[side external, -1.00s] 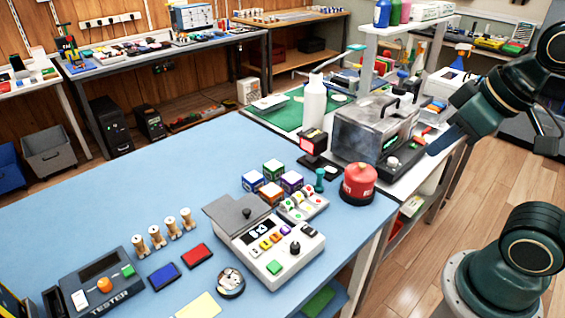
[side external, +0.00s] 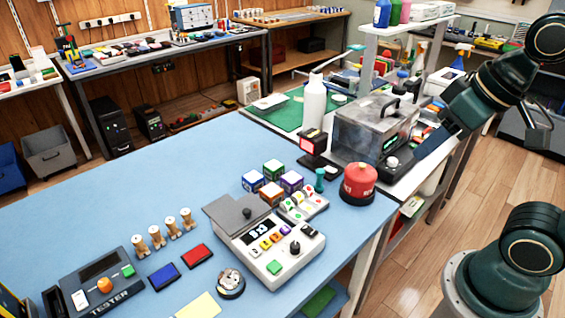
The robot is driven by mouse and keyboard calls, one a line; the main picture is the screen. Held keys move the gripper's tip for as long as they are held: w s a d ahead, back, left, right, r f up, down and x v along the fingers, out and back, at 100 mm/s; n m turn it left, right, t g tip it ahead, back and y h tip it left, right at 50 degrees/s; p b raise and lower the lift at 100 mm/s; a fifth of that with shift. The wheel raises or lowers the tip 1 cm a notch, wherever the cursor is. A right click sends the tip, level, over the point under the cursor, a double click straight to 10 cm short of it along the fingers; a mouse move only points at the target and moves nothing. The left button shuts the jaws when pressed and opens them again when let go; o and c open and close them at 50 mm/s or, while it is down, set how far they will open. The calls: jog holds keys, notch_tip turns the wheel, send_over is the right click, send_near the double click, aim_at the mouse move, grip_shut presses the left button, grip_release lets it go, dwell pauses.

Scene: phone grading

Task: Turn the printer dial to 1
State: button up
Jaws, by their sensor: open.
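A light grey console with a dark grey lid (side external: 235,213) stands on the blue table. It has a small display, coloured buttons and a green button, and a black dial (side external: 295,248) at its right. It looks like the printer, but I cannot read a label or the dial's setting. My gripper end (side external: 420,154) shows as a dark tapered shape at the upper right, far from this console. It overlaps the smoky box machine (side external: 370,130) in the picture. It is open, but its separate fingertips are hard to make out. I see nothing held.
A red canister (side external: 358,184), patterned cubes (side external: 272,170) and a tray of small parts (side external: 302,207) stand behind the console. A round tin (side external: 231,283), red and blue pads and a tester (side external: 98,284) lie left and in front.

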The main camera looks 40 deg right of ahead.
jog(key=w+a+m+g+y, duration=0.1)
jog(key=w+a+m+g, duration=0.15)
jog(key=w, duration=0.35)
jog(key=m+g+y, duration=0.2)
jog(key=m+g, duration=0.4)
send_over(295, 245)
jog(key=w+d, duration=0.4)
notch_tip(295, 245, down, 14)
jog(key=shift+w+d+r, duration=0.15)
jog(key=x, duration=1.3)
jog(key=shift+f, duration=0.35)
jog(key=shift+c, duration=0.4)
grip_shut()
